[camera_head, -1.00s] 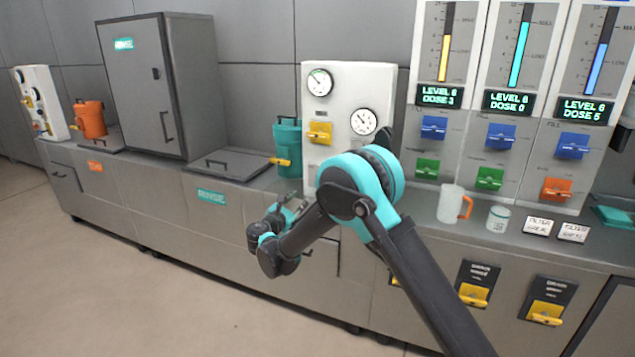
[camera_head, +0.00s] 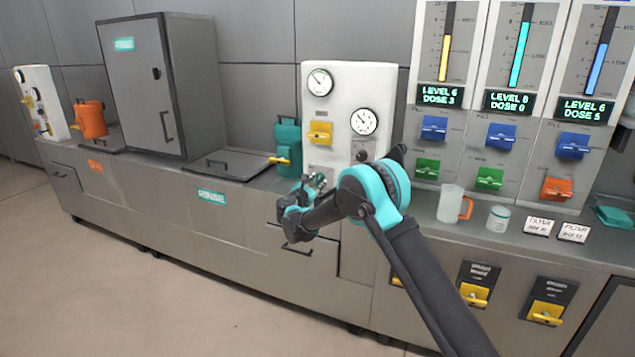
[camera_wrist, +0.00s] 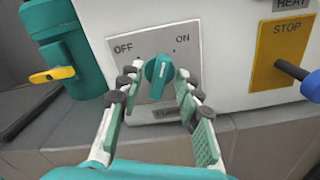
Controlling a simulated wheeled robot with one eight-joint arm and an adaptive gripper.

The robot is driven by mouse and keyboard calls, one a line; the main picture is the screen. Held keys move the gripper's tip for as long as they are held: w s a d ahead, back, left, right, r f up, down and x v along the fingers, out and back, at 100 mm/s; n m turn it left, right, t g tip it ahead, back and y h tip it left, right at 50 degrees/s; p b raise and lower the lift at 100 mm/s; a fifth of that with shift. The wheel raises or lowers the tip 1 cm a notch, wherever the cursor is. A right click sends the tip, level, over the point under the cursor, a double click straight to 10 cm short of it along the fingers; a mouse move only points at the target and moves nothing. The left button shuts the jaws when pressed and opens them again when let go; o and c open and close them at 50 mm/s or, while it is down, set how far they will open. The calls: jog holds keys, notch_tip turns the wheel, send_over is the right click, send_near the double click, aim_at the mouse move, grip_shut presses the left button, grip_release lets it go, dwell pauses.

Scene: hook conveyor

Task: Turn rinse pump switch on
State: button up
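A teal rotary switch (camera_wrist: 158,70) sits on a grey plate (camera_wrist: 190,62) marked OFF at left and ON at right in the wrist view. Its handle stands roughly upright with a slight tilt. The label under it is partly covered. My gripper (camera_wrist: 158,86) is open, its fingertips on either side of the switch with visible gaps. In the head view my gripper (camera_head: 314,184) is at the lower part of the white gauge panel (camera_head: 345,80); the switch is hidden there behind it.
Right of the switch is a yellow STOP plate (camera_wrist: 284,52) with a blue-handled lever (camera_wrist: 292,68). At left stands a teal canister (camera_wrist: 68,40) with a yellow tap (camera_wrist: 52,75). The counter edge runs below the panel.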

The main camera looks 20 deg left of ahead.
jog(key=shift+w, duration=0.4)
grip_shut()
jog(key=m, duration=0.4)
jog(key=shift+d+f, duration=0.1)
jog(key=shift+d, duration=0.05)
jog(key=shift+m, duration=0.3)
grip_release()
